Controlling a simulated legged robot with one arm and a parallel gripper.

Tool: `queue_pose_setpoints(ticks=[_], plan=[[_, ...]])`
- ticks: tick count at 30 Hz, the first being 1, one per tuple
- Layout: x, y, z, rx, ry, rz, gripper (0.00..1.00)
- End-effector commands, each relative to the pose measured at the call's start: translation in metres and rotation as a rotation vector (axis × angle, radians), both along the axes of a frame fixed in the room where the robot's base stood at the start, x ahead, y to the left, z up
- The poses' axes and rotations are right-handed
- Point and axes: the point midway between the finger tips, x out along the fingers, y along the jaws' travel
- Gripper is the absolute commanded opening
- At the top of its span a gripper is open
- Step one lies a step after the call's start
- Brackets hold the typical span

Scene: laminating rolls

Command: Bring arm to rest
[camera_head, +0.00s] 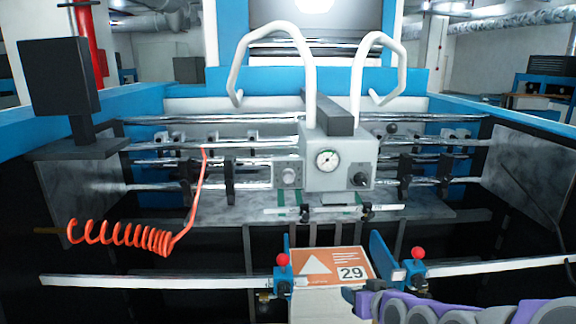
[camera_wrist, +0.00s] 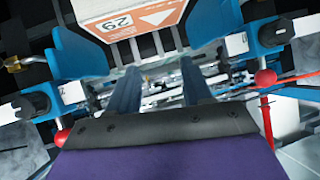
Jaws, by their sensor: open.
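My gripper (camera_head: 356,296) shows at the lower right of the head view, at the left end of my grey and purple arm, which comes in from the right edge. Its dark tip is in front of the lower right side of an orange and white box (camera_head: 322,264) marked 29. In the wrist view, the two dark fingers of my gripper (camera_wrist: 160,72) stand apart with nothing between them. The box also shows there, upside down at the top (camera_wrist: 128,22), beyond the fingers. The head view does not make clear whether the gripper touches the box.
Blue guides with red knobs (camera_head: 283,260) (camera_head: 418,253) flank the box on a horizontal rail (camera_head: 160,281). A grey control box with a gauge (camera_head: 338,160) stands behind. An orange coiled hose (camera_head: 120,235) hangs at left. A dark monitor (camera_head: 60,76) stands at far left.

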Motion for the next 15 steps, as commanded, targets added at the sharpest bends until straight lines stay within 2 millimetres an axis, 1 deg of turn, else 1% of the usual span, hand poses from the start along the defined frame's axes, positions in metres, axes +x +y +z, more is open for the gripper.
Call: queue_pose_setpoints(ticks=[1, 2, 3, 5, 6, 8, 9, 11, 12, 14, 15], plan=[[-0.018, 0.01, -0.004, -0.033, 0.074, 0.024, 0.5], [-0.029, 0.015, -0.008, -0.046, 0.122, 0.034, 0.5], [-0.046, 0.019, -0.014, -0.066, 0.19, 0.043, 0.5], [-0.072, 0.024, -0.02, -0.095, 0.289, 0.053, 0.5], [-0.09, 0.027, -0.024, -0.113, 0.354, 0.056, 0.5], [-0.119, 0.029, -0.029, -0.141, 0.453, 0.055, 0.5], [-0.138, 0.03, -0.03, -0.156, 0.514, 0.052, 0.5], [-0.169, 0.031, -0.032, -0.177, 0.611, 0.042, 0.5], [-0.19, 0.031, -0.031, -0.19, 0.67, 0.033, 0.5], [-0.221, 0.031, -0.031, -0.205, 0.762, 0.018, 0.5], [-0.242, 0.031, -0.029, -0.214, 0.82, 0.003, 0.5]])
